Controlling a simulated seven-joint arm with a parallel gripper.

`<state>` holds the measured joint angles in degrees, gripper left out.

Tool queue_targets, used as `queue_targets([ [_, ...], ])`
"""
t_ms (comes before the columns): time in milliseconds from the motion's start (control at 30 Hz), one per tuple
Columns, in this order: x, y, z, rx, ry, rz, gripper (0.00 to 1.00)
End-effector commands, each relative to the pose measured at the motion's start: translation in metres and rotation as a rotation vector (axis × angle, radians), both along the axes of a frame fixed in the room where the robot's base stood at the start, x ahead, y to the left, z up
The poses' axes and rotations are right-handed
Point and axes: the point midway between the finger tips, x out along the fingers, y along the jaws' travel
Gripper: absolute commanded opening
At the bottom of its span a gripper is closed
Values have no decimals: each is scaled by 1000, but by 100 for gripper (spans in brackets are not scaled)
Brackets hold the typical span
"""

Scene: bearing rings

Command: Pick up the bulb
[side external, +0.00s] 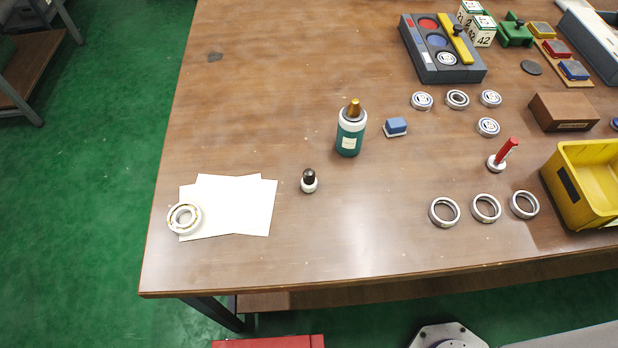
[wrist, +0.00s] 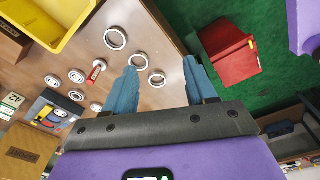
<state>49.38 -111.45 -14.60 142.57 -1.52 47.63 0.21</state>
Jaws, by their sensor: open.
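A small piece with a rounded black top and a white lower part (side external: 309,181) stands upright on the table in the side external view. It looks the most like a bulb, though I cannot be sure. It stands alone between the white paper sheets and a green bottle with a gold tip (side external: 350,130). It does not show in the wrist view. My gripper (wrist: 160,66) shows only in the wrist view, with its two blue fingers wide apart and nothing between them. It is away from the bulb-like piece, on the side of the bearing rings.
White paper sheets (side external: 250,205) lie left, with a bearing (side external: 184,217) on their edge. Open rings (side external: 486,208), small bearings (side external: 457,99), a red-handled stamp (side external: 503,154) and a yellow bin (side external: 585,185) are right. A grey tray (side external: 440,65) stands behind. The table's left back is mostly clear.

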Motion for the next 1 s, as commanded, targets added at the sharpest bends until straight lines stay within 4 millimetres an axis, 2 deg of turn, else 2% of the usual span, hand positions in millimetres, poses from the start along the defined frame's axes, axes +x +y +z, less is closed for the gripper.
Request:
queue_targets([
  [300, 106, 100, -38, 198, -210, 53, 56],
  [500, 158, 164, -66, 366, -301, 124, 56],
  [733, 192, 230, -100, 596, -341, 208, 56],
  [900, 200, 265, -122, 773, -331, 248, 56],
  [1000, 200, 278, -129, 858, -322, 259, 56],
])
